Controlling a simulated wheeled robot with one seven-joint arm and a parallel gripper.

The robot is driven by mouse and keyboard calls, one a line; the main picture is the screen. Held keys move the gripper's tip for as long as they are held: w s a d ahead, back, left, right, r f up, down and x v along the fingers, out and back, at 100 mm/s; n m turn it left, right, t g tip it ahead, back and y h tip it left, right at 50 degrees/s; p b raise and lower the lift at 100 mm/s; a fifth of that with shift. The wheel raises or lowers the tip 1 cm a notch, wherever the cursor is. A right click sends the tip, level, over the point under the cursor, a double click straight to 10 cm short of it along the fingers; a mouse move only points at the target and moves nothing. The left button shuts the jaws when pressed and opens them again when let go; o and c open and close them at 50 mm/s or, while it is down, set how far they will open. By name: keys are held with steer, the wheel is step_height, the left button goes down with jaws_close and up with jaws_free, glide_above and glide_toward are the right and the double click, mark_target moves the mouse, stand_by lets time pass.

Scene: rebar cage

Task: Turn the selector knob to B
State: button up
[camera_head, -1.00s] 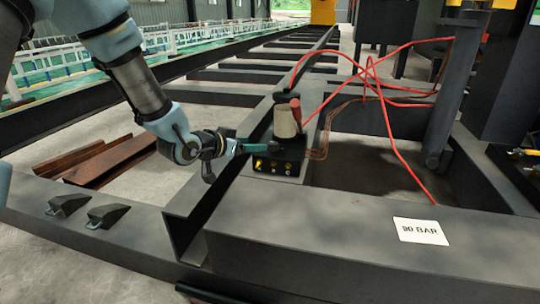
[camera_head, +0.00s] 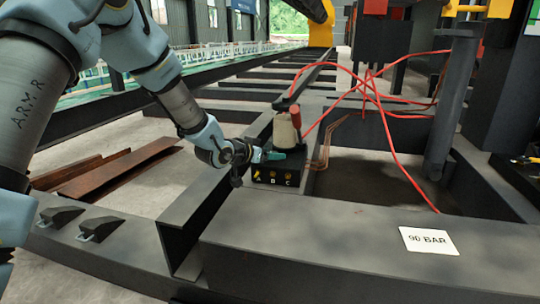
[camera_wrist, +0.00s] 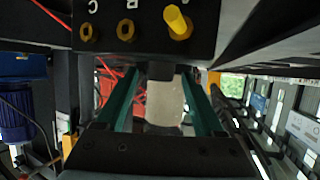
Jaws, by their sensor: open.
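A black selector box (camera_head: 274,181) with A, B and C marks on its front sits on the dark frame; its front also shows, upside down, in the wrist view (camera_wrist: 105,12). A yellow knob-like piece (camera_wrist: 178,22) sticks out at A. Yellow rings with dark centres mark B (camera_wrist: 125,30) and C (camera_wrist: 86,32). My gripper (camera_head: 270,156) is by the top of the box, left of a cream cylinder (camera_head: 285,133). Its green fingers (camera_wrist: 158,100) are open, apart from the yellow piece. The cream cylinder appears between them; whether they reach around it I cannot tell.
Red hoses (camera_head: 372,85) loop behind and right of the box, and copper pipes (camera_head: 325,140) rise beside it. A "90 BAR" plate (camera_head: 428,241) lies on the wide front beam. Rusty steel sections (camera_head: 115,172) lie at left.

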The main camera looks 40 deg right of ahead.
jaws_close()
stand_by(0.4)
